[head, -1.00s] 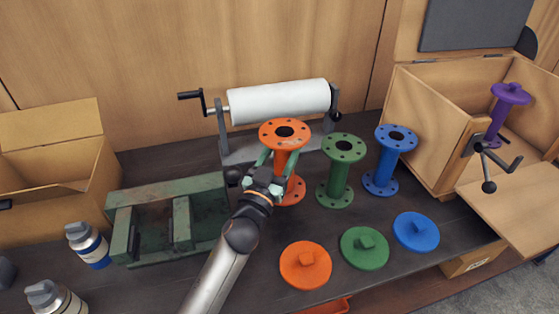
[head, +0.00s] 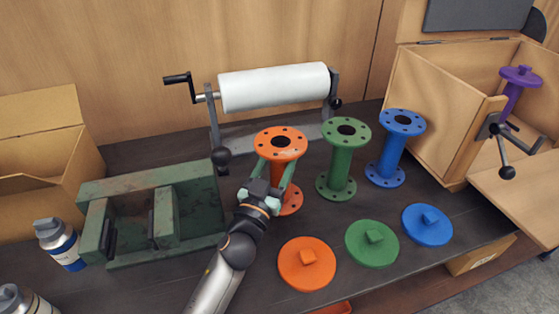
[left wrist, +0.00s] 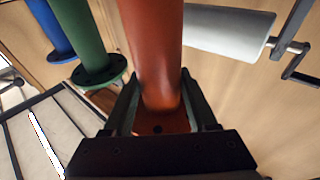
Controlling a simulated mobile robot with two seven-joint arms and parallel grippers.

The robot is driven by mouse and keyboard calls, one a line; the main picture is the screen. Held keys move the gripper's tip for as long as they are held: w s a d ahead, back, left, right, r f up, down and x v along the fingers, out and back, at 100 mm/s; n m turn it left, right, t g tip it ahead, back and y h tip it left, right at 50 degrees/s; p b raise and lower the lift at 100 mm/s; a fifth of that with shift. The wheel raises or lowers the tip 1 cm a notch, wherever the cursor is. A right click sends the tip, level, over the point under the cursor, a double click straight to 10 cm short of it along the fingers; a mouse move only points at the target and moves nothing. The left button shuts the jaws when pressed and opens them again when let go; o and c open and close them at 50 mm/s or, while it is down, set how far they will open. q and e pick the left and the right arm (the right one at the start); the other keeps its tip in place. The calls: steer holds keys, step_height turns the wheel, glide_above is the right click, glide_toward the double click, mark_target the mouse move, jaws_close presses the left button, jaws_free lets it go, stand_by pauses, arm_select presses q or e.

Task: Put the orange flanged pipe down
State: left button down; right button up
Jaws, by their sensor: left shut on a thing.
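The orange flanged pipe (head: 283,155) stands upright at the middle of the dark table in the head view, left of the green flanged pipe. My left gripper (head: 273,178) is shut on its tube between the two flanges. In the left wrist view the orange tube (left wrist: 152,50) runs between the fingers of my left gripper (left wrist: 160,110). Whether the lower flange touches the table cannot be made out for certain. My right gripper is not in view.
A green pipe (head: 341,165) and a blue pipe (head: 390,150) stand to the right. Orange (head: 306,268), green (head: 365,246) and blue (head: 435,229) covers lie in front. A roll holder (head: 272,88) is behind, a green metal frame (head: 100,205) at left, an open wooden box (head: 432,110) at right.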

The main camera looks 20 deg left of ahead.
arm_select(q)
steer(key=shift+s+r, duration=0.1)
steer(key=shift+r, duration=0.05)
steer(key=shift+f, duration=0.2)
steer(key=shift+c, duration=1)
jaws_free()
